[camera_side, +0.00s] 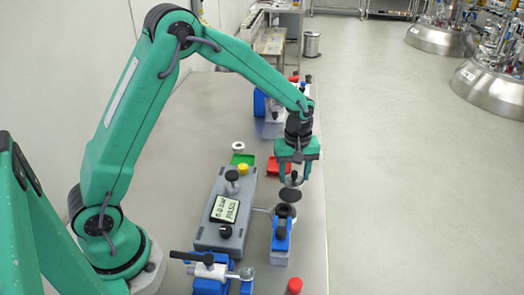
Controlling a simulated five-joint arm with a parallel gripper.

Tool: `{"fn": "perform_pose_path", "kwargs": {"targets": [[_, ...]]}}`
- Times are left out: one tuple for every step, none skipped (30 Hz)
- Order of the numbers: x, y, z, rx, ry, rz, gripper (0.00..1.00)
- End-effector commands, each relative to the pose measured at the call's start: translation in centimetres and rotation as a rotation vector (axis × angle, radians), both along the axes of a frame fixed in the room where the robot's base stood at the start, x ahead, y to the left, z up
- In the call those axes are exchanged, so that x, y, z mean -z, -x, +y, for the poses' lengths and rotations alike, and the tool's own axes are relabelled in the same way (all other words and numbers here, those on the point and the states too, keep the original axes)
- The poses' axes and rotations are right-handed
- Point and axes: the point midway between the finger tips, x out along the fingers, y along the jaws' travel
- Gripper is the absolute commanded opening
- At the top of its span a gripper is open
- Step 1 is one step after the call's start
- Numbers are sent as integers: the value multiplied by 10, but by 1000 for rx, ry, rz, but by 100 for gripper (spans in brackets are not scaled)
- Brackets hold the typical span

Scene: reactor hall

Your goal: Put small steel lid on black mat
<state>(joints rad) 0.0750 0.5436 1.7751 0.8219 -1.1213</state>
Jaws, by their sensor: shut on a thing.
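My gripper (294,179) points straight down near the right edge of the grey table. It is shut on the small steel lid (292,184), which shows as a small greyish piece with a dark knob between the fingers. A dark round patch, apparently the black mat (290,195), lies just below the lid in the picture. I cannot tell whether the lid touches it or hangs above it. The fingers partly hide the lid.
A blue-and-grey block with a dark round top (282,236) stands close in front of the mat. A grey instrument with a display (225,208) is to the left. A red cap (295,286) is near the front edge.

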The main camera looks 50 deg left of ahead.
Motion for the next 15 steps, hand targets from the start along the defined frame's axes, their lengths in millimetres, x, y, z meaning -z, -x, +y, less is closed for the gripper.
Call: {"fn": "perform_pose_path", "kwargs": {"targets": [[4, 0, 0, 0, 0, 1, 24], [7, 0, 0, 0, 0, 2, 24], [11, 1, 0, 0, -1, 3, 24], [15, 1, 0, 0, 0, 4, 24], [19, 1, 0, 0, 0, 4, 24], [23, 1, 0, 0, 0, 2, 24], [26, 1, 0, 0, -1, 3, 24], [30, 1, 0, 0, 0, 4, 24], [33, 0, 0, 0, 0, 2, 24], [35, 0, 0, 0, 0, 1, 24], [36, 0, 0, 0, -1, 1, 24], [37, 0, 0, 0, -1, 1, 24], [37, 0, 0, 0, 0, 0, 24], [37, 0, 0, 0, 0, 0, 24], [37, 0, 0, 0, 0, 0, 24]]}}
